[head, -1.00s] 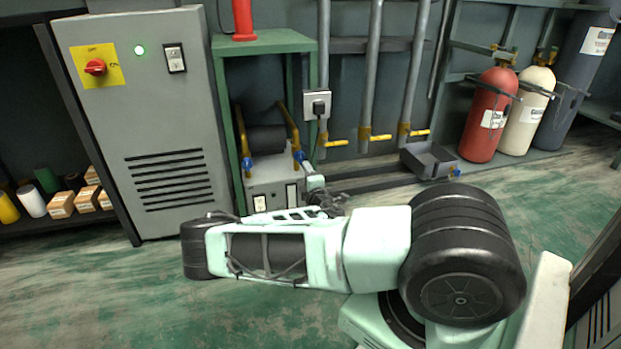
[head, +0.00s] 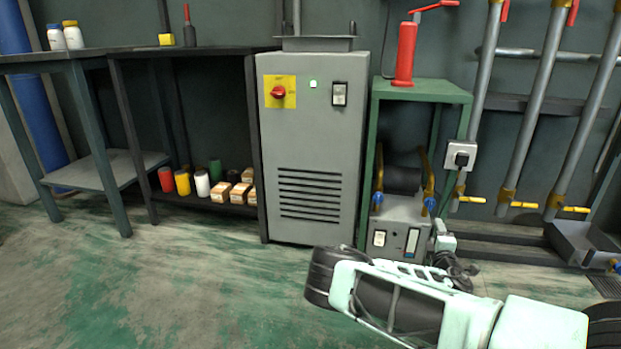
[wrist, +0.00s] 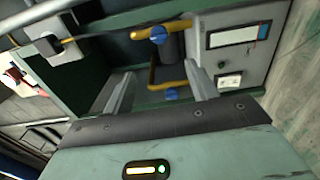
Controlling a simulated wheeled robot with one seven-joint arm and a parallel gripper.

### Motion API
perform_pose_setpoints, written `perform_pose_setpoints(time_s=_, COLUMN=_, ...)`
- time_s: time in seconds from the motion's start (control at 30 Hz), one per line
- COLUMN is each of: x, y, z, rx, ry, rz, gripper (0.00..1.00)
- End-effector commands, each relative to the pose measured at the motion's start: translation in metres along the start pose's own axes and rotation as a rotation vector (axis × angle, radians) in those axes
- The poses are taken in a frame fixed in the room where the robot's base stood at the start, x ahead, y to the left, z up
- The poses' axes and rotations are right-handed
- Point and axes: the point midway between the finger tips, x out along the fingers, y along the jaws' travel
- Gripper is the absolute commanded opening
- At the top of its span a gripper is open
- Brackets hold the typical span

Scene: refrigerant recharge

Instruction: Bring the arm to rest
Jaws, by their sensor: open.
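My gripper (wrist: 160,88) is open in the wrist view, its two grey fingers apart with nothing held between them. It faces a grey unit (wrist: 232,58) with yellow handles (wrist: 163,30) and blue knobs. In the head view my arm reaches in from the lower right. The gripper end (head: 445,240) is small and partly hidden by my arm, at the right side of the grey unit (head: 397,222). That unit stands low inside a green frame (head: 425,90). Whether the fingers touch anything is not clear.
A grey cabinet (head: 313,190) with a red switch (head: 279,92) stands left of the frame. A red cylinder (head: 405,55) is on top of the frame. Pipes with yellow handles (head: 524,205) and a grey tray (head: 585,245) are at the right. The floor (head: 150,275) is clear at lower left.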

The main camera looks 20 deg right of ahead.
Motion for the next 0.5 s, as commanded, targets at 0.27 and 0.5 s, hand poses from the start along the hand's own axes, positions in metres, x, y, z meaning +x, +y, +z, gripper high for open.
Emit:
perform_pose_setpoints(time_s=0.27, x=-0.009, y=0.003, z=0.002, rx=0.119, ry=-0.113, rz=-0.069, gripper=0.57)
perform_pose_setpoints(time_s=0.5, x=-0.056, y=-0.007, z=-0.03, rx=0.446, ry=-0.375, rz=-0.339, gripper=0.57)
